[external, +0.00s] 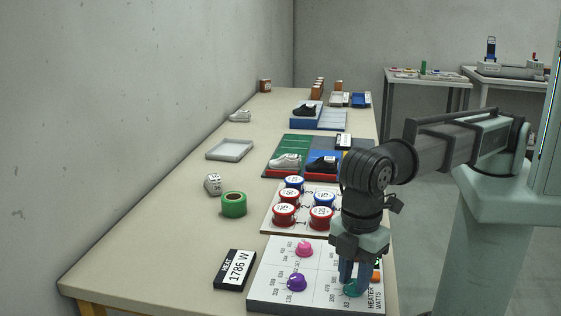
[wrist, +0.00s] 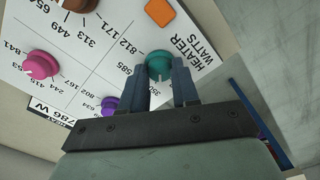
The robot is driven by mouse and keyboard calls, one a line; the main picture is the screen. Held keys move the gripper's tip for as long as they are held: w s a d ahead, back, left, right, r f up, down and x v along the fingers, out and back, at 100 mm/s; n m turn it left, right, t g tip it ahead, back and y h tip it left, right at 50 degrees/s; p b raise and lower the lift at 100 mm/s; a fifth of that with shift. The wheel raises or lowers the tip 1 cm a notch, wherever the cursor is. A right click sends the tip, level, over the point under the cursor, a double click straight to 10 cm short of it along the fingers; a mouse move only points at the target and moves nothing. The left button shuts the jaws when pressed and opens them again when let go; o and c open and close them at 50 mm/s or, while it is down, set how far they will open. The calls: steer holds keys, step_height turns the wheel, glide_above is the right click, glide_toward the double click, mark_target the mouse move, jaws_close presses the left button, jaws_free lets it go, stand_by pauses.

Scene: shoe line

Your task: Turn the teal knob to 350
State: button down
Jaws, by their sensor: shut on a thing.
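The teal knob (external: 353,290) sits at the front right of the white heater panel (external: 268,296), which has printed numbers around its knobs. My gripper (external: 355,276) points down with its fingers on either side of the knob, shut on it. In the wrist view the teal knob (wrist: 159,63) shows between the two blue-grey fingers (wrist: 161,88). The printing "HEATER WATTS" is beside it. Some numbers around the knob are partly hidden by the fingers, and I cannot read its pointer direction surely.
A pink knob (external: 304,248), a purple knob (external: 297,282) and an orange square piece (wrist: 160,12) are on the panel near my gripper. Behind it stand red and blue round tins (external: 285,213) on a board, a green tape roll (external: 233,204) and shoes (external: 285,161). The left tabletop is mostly clear.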

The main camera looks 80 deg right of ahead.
mark_target(354, 282)
steer(key=shift+m, duration=0.6)
steer(key=c, duration=0.8)
jaws_free()
steer(key=shift+r, duration=0.1)
step_height(354, 282, up, 14)
steer(key=shift+f, duration=0.2)
